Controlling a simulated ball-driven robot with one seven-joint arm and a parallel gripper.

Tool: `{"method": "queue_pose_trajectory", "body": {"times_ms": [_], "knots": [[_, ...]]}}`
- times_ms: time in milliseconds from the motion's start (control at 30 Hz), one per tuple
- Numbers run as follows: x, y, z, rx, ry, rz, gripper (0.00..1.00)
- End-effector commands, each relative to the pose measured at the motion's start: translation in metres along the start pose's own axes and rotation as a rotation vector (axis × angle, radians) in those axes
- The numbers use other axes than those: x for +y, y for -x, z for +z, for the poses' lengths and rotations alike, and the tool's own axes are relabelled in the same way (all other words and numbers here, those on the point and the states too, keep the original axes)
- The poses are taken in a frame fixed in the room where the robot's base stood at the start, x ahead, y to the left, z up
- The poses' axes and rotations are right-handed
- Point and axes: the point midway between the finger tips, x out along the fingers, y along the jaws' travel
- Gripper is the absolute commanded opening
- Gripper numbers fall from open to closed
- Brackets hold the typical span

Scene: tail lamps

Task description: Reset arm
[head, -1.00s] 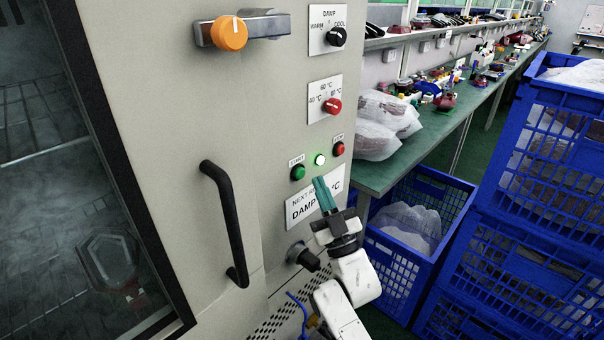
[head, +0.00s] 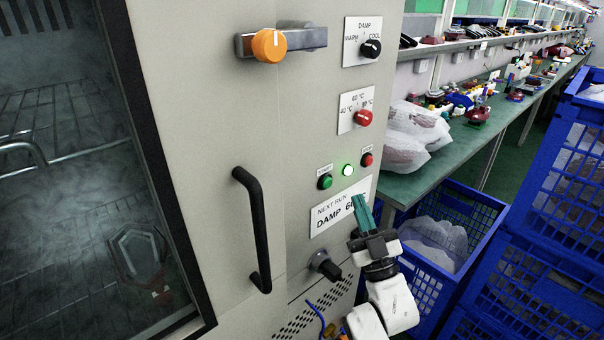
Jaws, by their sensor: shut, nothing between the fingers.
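My gripper (head: 360,203), with teal fingers, is shut and empty. It points up and overlaps the right part of the white label reading "NEXT RUN DAMP 60" (head: 338,208) on the grey cabinet (head: 220,130). I cannot tell whether it touches the panel. My white arm reaches up from the bottom edge. Above the fingers are a green button (head: 325,182), a lit green lamp (head: 347,170) and a red button (head: 367,160). The red temperature knob (head: 363,118) and black DAMP knob (head: 371,48) sit higher.
An orange knob on a latch (head: 269,45) and a black door handle (head: 256,228) are on the left. A black knob (head: 325,266) sits below the label. Blue crates (head: 560,190) and a green bench (head: 440,160) with bagged parts stand at right.

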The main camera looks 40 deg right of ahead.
Motion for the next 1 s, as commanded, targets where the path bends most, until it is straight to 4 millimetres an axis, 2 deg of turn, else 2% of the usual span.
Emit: {"method": "queue_pose_trajectory", "body": {"times_ms": [333, 467, 567, 667, 800, 1000], "knots": [[-0.005, 0.002, 0.006, -0.046, -0.010, -0.014, 0.00], [-0.019, 0.010, 0.024, -0.197, -0.043, -0.060, 0.00], [-0.036, 0.026, 0.043, -0.369, -0.075, -0.113, 0.00], [-0.053, 0.049, 0.061, -0.551, -0.107, -0.169, 0.00], [-0.073, 0.090, 0.078, -0.804, -0.138, -0.249, 0.00], [-0.095, 0.165, 0.084, -1.168, -0.165, -0.364, 0.00]]}}
